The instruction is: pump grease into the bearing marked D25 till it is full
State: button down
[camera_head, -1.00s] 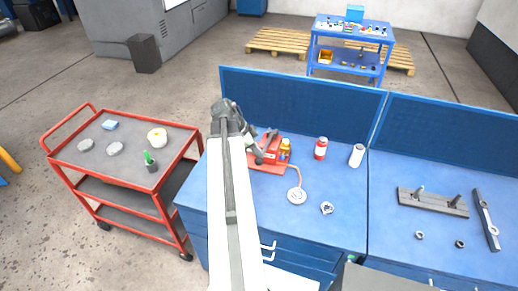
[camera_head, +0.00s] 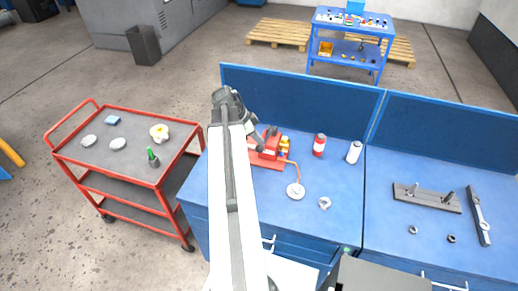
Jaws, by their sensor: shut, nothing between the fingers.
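A red grease pump (camera_head: 267,147) stands on the blue bench, with a yellow-capped container (camera_head: 284,145) beside it. A red hose (camera_head: 298,172) runs from the pump to a pale round bearing or fitting (camera_head: 295,191) on the bench. A small metal ring-like part (camera_head: 325,203) lies to its right. No D25 marking can be read at this size. My gripper (camera_head: 262,149) is at the left side of the pump, reaching down from my arm. Its fingers are shut and tiny in this view; contact with the pump's handle cannot be told. My arm hides part of the bench's left side.
A red can (camera_head: 319,145) and a white bottle (camera_head: 354,152) stand behind the bearing. A grey fixture (camera_head: 427,197) and a long bar (camera_head: 479,217) lie on the right bench. A red cart (camera_head: 115,156) with several small items stands left. A blue back panel (camera_head: 303,103) borders the bench.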

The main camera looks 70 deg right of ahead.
jog(key=f+b, duration=0.4)
jog(key=a+f+b, duration=0.1)
jog(key=f+b, duration=0.1)
jog(key=f, duration=0.1)
jog(key=shift+a+f+b, duration=0.1)
jog(key=shift+b, duration=0.3)
jog(key=r+p, duration=0.2)
jog(key=d+r+p, duration=0.1)
jog(key=r+p, duration=0.4)
jog(key=shift+d+r+p, duration=0.15)
jog(key=shift+r+p, duration=0.15)
jog(key=shift+f, duration=0.1)
notch_tip(320, 180, up, 6)
jog(key=p, duration=0.6)
jog(key=shift+r, duration=0.2)
jog(key=shift+f, duration=0.15)
